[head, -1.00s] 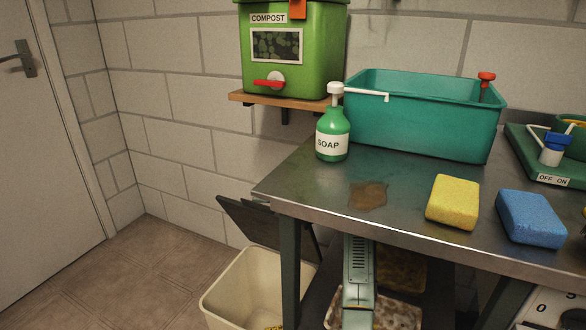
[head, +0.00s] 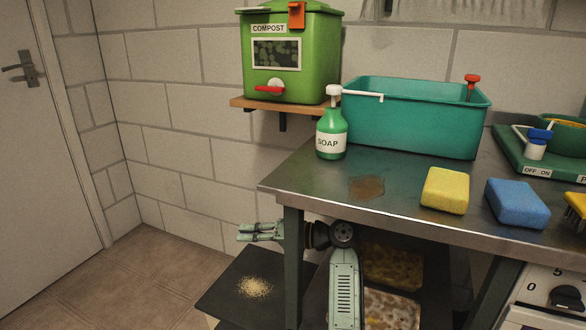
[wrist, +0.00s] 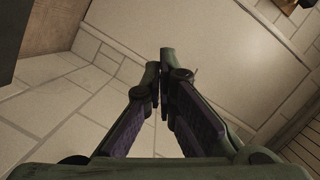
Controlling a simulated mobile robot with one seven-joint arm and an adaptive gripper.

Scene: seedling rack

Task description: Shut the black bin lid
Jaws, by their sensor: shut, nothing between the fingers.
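The black bin lid (head: 240,288) lies about flat over the cream bin in the head view, with a patch of pale crumbs on its top. Only a small corner of the bin (head: 212,322) shows below the lid's front edge, so I cannot tell whether the lid is fully seated. My gripper (head: 243,232) is above the lid's far side, left of the table leg, pointing left and apart from the lid. In the wrist view my gripper's fingertips (wrist: 164,68) meet with nothing between them.
The steel table (head: 330,200) stands right of the bin, its dark leg (head: 293,265) close to my arm. A soap bottle (head: 331,130), a yellow sponge (head: 445,190) and a blue sponge (head: 517,204) stand on it. A green compost box (head: 290,50) sits on a wall shelf. Floor at left is clear.

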